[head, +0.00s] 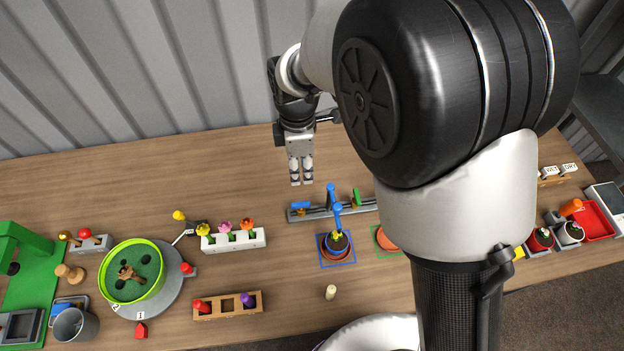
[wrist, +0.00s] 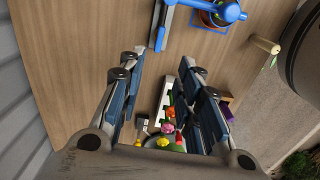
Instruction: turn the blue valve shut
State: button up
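The blue valve (head: 300,206) is a small blue bar at the left end of a grey rail (head: 318,213) on the wooden table. A blue spout (head: 335,200) rises from the rail, its end above a small pot (head: 338,244). In the wrist view the blue valve (wrist: 160,38) lies beyond the fingertips, near the top. My gripper (head: 301,181) hangs behind the rail, apart from the valve. In the wrist view its fingers (wrist: 162,62) are spread with nothing between them. My arm hides the right part of the rail.
A green handle (head: 356,197) stands on the same rail. A white block with flowers (head: 233,238) is left of the pot, a wooden block (head: 228,305) in front of it. A green round tray (head: 132,270) sits further left. The table behind the rail is clear.

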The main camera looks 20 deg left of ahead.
aim_at(302, 203)
notch_tip(302, 203, down, 16)
jog(key=b, duration=0.4)
jog(key=shift+f, duration=0.15)
jog(key=shift+c, duration=0.3)
grip_shut()
